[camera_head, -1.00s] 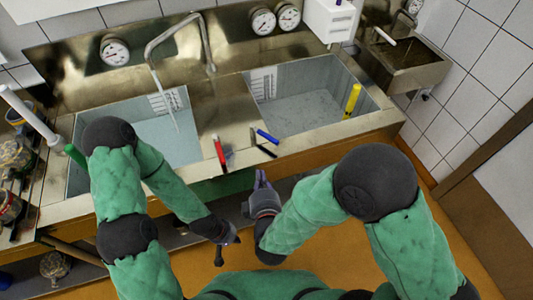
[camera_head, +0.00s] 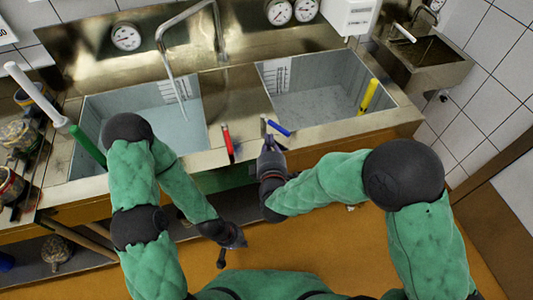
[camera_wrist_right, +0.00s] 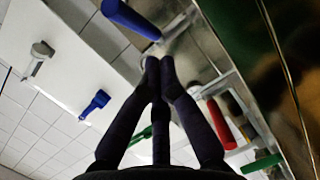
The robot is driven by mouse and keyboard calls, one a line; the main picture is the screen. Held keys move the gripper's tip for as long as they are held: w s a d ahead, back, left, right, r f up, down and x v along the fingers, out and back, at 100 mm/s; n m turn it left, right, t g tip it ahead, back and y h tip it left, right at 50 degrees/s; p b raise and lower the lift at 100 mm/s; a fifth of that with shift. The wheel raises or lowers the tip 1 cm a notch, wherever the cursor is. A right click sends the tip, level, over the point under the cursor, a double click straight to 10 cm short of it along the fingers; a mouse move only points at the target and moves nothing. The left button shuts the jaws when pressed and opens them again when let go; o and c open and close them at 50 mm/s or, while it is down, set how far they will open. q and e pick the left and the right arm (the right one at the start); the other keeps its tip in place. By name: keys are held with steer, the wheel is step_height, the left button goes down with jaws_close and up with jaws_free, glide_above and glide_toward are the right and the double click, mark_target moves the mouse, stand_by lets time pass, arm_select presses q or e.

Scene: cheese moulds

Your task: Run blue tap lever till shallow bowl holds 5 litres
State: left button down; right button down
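The blue tap lever (camera_head: 279,128) lies on the front rim between two basins. It shows at the top of the right wrist view (camera_wrist_right: 132,19). My right gripper (camera_head: 268,141) is just below and left of it, apart from it. In the wrist view its fingers (camera_wrist_right: 160,66) are together with nothing between them. The red lever (camera_head: 228,143) is to its left. The left basin (camera_head: 95,110) and right basin (camera_head: 345,75) have scales on their back walls; which one is the shallow bowl I cannot tell. My left gripper (camera_head: 236,240) hangs low before the counter, its fingers unclear.
A curved spout (camera_head: 162,50) ends over the left basin, with a thin pale streak below it. Green (camera_head: 87,147) and yellow (camera_head: 369,95) handles stand at the basins. Dial gauges (camera_head: 126,37) are behind. A small sink (camera_head: 428,60) is at right.

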steer(key=shift+w+d+f+b, duration=0.2)
steer(key=shift+w+d+b, duration=0.1)
steer(key=shift+w+d, duration=0.5)
steer(key=shift+w, duration=0.1)
steer(key=shift+w+d+f, duration=0.1)
steer(key=shift+w+d, duration=0.3)
steer(key=shift+d, duration=0.1)
